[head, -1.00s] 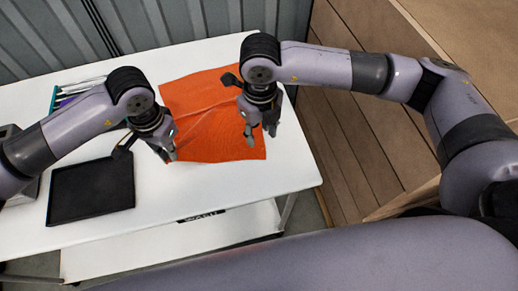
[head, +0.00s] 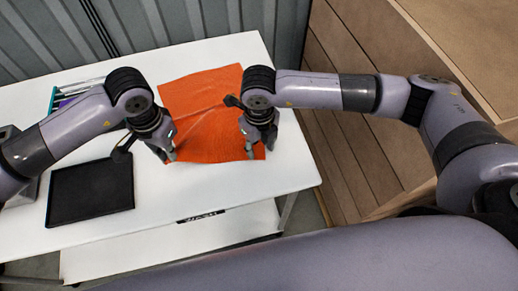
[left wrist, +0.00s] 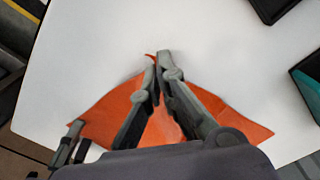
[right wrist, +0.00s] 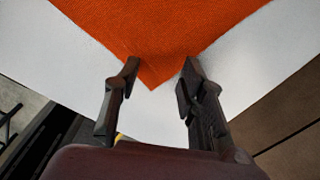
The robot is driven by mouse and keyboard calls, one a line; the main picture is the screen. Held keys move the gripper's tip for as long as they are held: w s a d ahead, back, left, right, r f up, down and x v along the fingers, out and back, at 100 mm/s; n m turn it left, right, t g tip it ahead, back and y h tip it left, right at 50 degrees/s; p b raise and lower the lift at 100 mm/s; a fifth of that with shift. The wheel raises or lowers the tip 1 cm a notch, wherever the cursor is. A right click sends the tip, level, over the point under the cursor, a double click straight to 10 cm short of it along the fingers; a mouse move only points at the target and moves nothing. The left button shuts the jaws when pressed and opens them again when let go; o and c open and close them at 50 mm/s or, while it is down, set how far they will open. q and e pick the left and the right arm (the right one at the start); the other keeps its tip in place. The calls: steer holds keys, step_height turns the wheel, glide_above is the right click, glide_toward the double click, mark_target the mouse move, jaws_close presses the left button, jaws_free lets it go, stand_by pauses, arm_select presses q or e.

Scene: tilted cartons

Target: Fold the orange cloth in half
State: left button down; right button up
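The orange cloth (head: 205,95) lies spread over the right part of the white table, with a diagonal crease line across it. My left gripper (head: 171,155) is at the cloth's near-left corner. In the left wrist view its fingertips (left wrist: 158,62) are together, with a bit of orange cloth (left wrist: 110,112) showing at the tips. My right gripper (head: 259,152) is at the near-right corner. In the right wrist view its fingers (right wrist: 158,72) are apart, with the cloth's pointed corner (right wrist: 150,72) between them and not pinched.
A black tray (head: 90,187) lies on the white table (head: 160,205) left of the cloth. A teal-edged holder with thin items (head: 70,95) sits at the back left, partly behind my left arm. Wooden cartons (head: 360,150) stand close on the right.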

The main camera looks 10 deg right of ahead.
steer(key=shift+f, duration=0.1)
jaws_close()
stand_by(0.8)
stand_by(1.9)
steer(key=shift+r, duration=2.55)
